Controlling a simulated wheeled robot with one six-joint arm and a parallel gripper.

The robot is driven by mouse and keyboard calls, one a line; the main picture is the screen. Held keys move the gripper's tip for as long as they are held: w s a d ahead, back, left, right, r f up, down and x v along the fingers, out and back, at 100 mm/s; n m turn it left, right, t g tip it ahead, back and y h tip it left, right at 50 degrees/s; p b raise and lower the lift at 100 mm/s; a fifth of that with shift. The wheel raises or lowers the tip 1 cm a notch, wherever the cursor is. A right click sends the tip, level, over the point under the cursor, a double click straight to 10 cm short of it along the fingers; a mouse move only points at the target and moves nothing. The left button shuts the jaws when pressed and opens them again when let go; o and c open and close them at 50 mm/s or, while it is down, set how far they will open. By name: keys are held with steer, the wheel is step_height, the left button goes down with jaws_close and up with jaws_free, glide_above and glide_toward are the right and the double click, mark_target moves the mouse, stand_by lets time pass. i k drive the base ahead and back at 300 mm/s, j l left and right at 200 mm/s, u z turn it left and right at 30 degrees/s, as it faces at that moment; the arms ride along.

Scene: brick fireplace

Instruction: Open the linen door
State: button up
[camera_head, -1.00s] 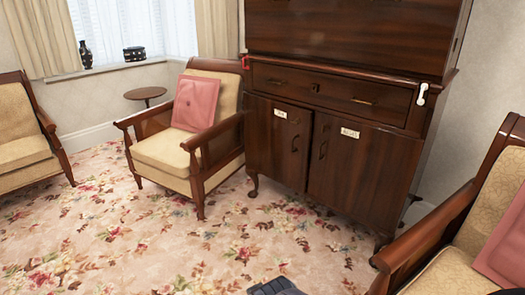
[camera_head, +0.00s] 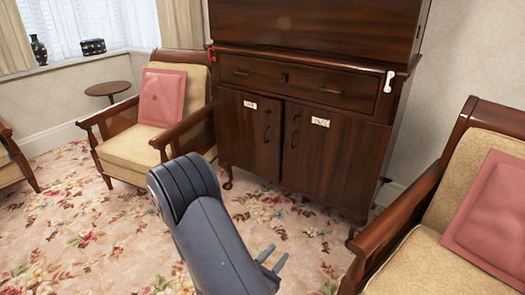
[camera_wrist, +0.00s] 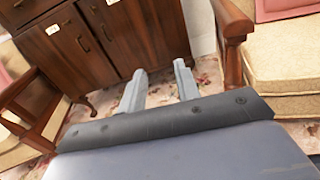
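The dark wooden cabinet has two lower doors, a left door (camera_head: 236,140) and a right door (camera_head: 335,160). Each carries a small pale label, the left label (camera_head: 250,104) and the right label (camera_head: 320,122); the writing is too small to read surely. A dark handle stands near the meeting edge on each, the left handle (camera_head: 266,133) and the right handle (camera_head: 295,139). Both doors look shut. My gripper (camera_head: 273,259) is low in front of the cabinet, apart from it. In the wrist view my gripper (camera_wrist: 159,88) has spread, empty fingers, with the cabinet doors (camera_wrist: 75,65) beyond at upper left.
An armchair with a pink cushion (camera_head: 162,97) stands left of the cabinet; another armchair (camera_head: 430,240) is close at right. A drawer (camera_head: 290,82) is above the doors. A red object (camera_head: 211,55) and a white one (camera_head: 389,81) are at the cabinet's sides. Flowered carpet lies clear in front.

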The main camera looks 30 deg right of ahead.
mark_target(250, 139)
steer(key=i+l+z, duration=0.15)
steer(key=i+z, duration=0.15)
steer(key=i, duration=0.8)
steer(key=i+j+z, duration=0.1)
steer(key=i+z, duration=0.25)
steer(key=i, duration=0.75)
